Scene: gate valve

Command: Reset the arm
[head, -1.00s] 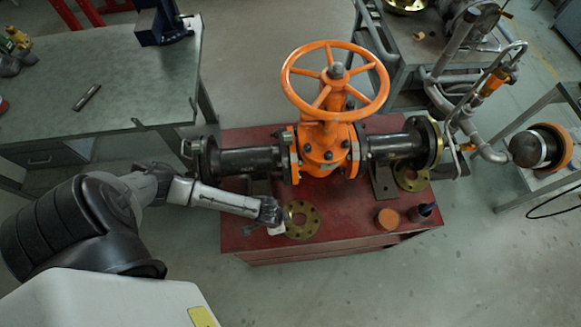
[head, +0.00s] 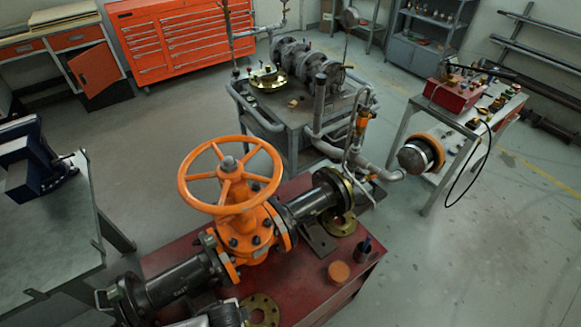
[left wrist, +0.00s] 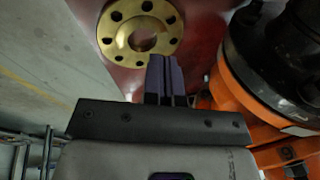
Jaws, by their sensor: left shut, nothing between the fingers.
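The orange gate valve (head: 235,205), with its orange handwheel (head: 230,176), stands upright on the red bench (head: 310,268) between black pipe sections. In the head view, part of my left arm (head: 222,316) shows at the bottom edge, in front of the valve's near side. In the left wrist view my left gripper (left wrist: 165,75) is shut and empty. Its fingers point at the red bench top, just short of a brass flange (left wrist: 158,28) in that picture. The valve's orange flange (left wrist: 232,100) is close on the right. My right gripper is in neither view.
A loose flange (head: 262,308), an orange cap (head: 338,272) and a small dark bottle (head: 364,246) are on the red bench. A grey table (head: 50,235) stands at left, a pipework cart (head: 295,115) behind. Open floor (head: 450,265) lies to the right.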

